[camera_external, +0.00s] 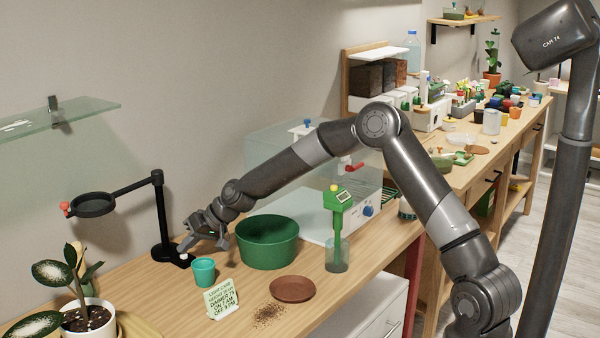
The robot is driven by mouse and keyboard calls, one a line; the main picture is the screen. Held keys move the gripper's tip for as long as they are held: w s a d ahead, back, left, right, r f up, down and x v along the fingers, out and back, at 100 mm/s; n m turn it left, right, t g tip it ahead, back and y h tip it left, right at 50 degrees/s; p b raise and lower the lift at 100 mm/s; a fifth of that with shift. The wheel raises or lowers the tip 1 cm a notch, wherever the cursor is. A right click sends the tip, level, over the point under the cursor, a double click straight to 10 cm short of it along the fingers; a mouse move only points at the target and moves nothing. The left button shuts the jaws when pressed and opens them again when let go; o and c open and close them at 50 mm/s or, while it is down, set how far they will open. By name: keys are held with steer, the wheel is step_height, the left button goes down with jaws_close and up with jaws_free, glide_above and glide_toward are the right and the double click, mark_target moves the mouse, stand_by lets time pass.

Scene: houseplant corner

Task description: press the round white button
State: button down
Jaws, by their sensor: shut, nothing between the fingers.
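The round white button (184,256) sits on a small black box at the foot of a black lamp stand (160,215), on the wooden bench. The button looks small here, and whether it is pressed down cannot be made out. My gripper (188,246) is shut and empty, pointing down and left. Its tips are right at or just above the button in the picture; I cannot tell whether they touch it.
A teal cup (203,271) stands close in front of my gripper, and a large green pot (267,252) to its right. A written card (221,300), a brown saucer (292,289) and spilled soil lie nearer. A potted plant (88,315) is at left.

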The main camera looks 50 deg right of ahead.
stand_by(0.3)
steer(key=shift+r, duration=0.6)
step_height(320, 180, up, 6)
stand_by(0.6)
